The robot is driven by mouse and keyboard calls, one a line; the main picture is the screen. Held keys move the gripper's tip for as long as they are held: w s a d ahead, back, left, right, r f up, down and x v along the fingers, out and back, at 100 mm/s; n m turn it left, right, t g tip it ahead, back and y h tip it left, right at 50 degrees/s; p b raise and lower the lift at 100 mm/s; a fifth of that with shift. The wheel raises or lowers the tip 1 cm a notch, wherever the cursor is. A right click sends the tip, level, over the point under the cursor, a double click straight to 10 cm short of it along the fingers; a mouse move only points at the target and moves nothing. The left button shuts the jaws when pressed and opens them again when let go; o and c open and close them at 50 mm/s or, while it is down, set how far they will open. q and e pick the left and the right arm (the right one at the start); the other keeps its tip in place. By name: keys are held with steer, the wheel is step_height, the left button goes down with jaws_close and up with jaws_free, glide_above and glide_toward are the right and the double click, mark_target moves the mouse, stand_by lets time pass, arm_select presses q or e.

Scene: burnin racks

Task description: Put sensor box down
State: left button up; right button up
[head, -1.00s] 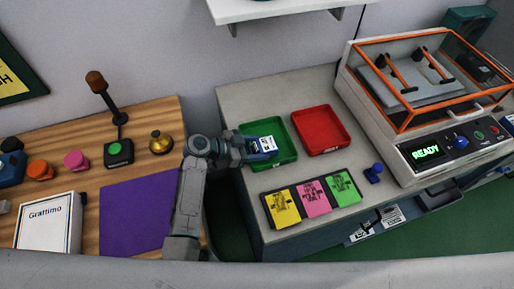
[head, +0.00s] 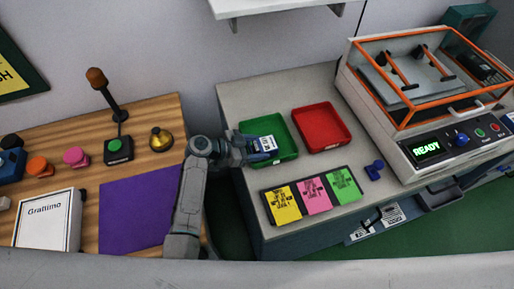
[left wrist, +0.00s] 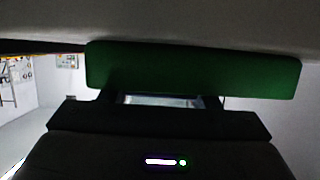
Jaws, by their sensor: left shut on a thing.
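The sensor box (head: 266,144) is a small blue box with a white label, at the green tray in the head view. My left gripper (head: 258,148) reaches in from the left and is shut on the box, over the left part of the green tray (head: 284,124). I cannot tell whether the box touches the tray floor. In the left wrist view, the green tray's wall (left wrist: 195,65) spans the picture just beyond the dark gripper, and a pale strip of the box (left wrist: 160,100) shows between the fingers. My right gripper is not in view.
A red tray (head: 321,128) stands right of the green one. Yellow, pink and green cards (head: 314,194) lie in front. A machine reading READY (head: 427,149) stands at the right. The wooden table (head: 60,185) at the left holds buttons, a purple mat (head: 135,208) and a white box.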

arm_select(q)
steer(key=o, duration=1)
steer(key=shift+s+a+f, duration=0.1)
steer(key=shift+s+f, duration=0.1)
steer(key=shift+f, duration=0.3)
steer(key=shift+s+a+f, duration=0.1)
steer(key=shift+s+f, duration=0.1)
steer(key=shift+f, duration=0.25)
steer(key=shift+o, duration=0.8)
steer(key=shift+d+r+p, duration=0.1)
steer(key=shift+r+p, duration=0.3)
steer(key=shift+p, duration=0.15)
steer(key=shift+w+r+p, duration=0.1)
steer(key=shift+r+p, duration=0.3)
steer(key=shift+p, duration=0.1)
steer(key=shift+a+f+b, duration=0.15)
steer(key=shift+a+b, duration=0.65)
steer(key=shift+a, duration=0.2)
steer(key=r+b+v, duration=0.1)
steer(key=b+v, duration=0.1)
steer(key=v, duration=0.8)
steer(key=shift+d+r, duration=0.15)
